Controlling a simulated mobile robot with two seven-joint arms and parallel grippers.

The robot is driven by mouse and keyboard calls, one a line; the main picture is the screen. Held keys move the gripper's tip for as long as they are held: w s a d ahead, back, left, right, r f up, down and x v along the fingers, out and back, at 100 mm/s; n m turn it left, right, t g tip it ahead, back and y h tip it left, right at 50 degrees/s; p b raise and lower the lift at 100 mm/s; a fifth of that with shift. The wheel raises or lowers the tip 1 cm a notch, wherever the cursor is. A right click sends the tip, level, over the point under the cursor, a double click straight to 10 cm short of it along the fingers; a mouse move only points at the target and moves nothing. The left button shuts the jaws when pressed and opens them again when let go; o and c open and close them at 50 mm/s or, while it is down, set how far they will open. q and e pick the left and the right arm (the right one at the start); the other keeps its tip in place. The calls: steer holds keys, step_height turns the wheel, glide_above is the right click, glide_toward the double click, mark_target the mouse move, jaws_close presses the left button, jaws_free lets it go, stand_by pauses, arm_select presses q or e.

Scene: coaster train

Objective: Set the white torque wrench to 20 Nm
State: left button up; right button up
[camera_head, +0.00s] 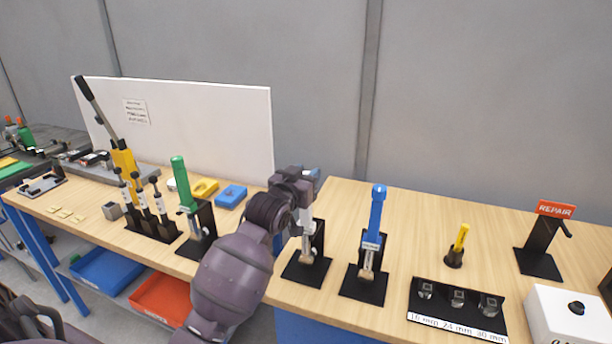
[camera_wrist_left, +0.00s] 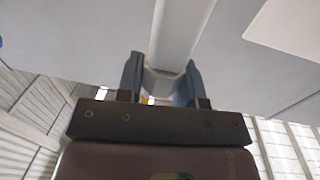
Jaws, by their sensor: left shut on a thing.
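The white torque wrench (camera_head: 306,243) stands upright in a black stand (camera_head: 306,270) near the front edge of the table. Only its lower part shows in the head view; its upper part is hidden behind my left gripper (camera_head: 306,183). My left gripper is at the top of this wrench and shut on it. In the left wrist view, a pale piece (camera_wrist_left: 164,82) sits between the two fingers of the left gripper (camera_wrist_left: 162,75). The wrench's scale cannot be read. My right gripper is not in view.
A blue torque wrench (camera_head: 376,222) stands close on the right and a green one (camera_head: 181,180) on the left, both in black stands. Farther right are a socket holder (camera_head: 455,322), a yellow-handled tool (camera_head: 461,238), a REPAIR stand (camera_head: 541,245) and a white box (camera_head: 560,318).

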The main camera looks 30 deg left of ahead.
arm_select(q)
steer(key=shift+n+y, duration=0.6)
steer(key=shift+y, duration=0.3)
steer(key=o, duration=0.9)
steer(key=b+v, duration=0.1)
steer(key=v, duration=1)
steer(key=shift+d+r, duration=0.1)
steer(key=shift+d, duration=0.05)
steer(key=shift+w, duration=0.1)
